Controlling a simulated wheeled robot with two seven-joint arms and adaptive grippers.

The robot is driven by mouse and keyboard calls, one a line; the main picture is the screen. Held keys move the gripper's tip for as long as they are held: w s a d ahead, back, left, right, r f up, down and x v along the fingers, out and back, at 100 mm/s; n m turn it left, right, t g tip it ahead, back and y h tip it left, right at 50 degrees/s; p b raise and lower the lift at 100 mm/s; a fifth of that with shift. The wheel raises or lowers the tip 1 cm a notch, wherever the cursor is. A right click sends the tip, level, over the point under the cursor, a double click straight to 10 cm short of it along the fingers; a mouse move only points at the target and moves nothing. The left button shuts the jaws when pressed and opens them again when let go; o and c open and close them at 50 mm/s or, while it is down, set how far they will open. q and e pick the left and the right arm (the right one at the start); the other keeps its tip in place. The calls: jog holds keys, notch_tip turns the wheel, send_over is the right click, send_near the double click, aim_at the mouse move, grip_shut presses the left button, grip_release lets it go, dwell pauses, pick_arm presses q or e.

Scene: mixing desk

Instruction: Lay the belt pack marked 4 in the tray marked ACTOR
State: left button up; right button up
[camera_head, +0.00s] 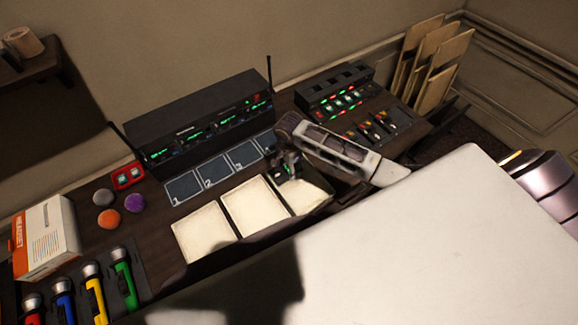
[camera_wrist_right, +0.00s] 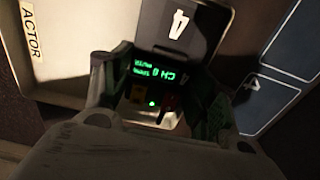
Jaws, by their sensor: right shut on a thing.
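The belt pack (camera_wrist_right: 160,72) is dark, with a white 4 and a lit green display in the right wrist view. My right gripper (camera_head: 286,170) is shut on it, one finger on each side. The tray marked ACTOR (camera_wrist_right: 72,50) is cream, with its label at the upper left of the wrist view. The pack overlaps this tray in that view; I cannot tell whether it touches it. In the head view the gripper is at the upper edge of the rightmost cream tray (camera_head: 312,197), whose label is unreadable there. My left gripper is not in view.
Two more cream trays (camera_head: 203,232) (camera_head: 254,206) lie to the left. Numbered dark pads (camera_head: 215,171) lie behind them, before a black receiver rack (camera_head: 200,122). A small mixer (camera_head: 380,126) stands at right; microphones (camera_head: 95,290) and a headset box (camera_head: 46,240) at left.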

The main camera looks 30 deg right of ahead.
jog(key=shift+f, duration=0.45)
dwell(0.6)
jog(key=o, duration=1.2)
jog(key=shift+c, duration=0.2)
jog(key=shift+o, duration=0.6)
jog(key=shift+o, duration=1.2)
jog(key=shift+r, duration=0.15)
jog(key=shift+r, duration=3.35)
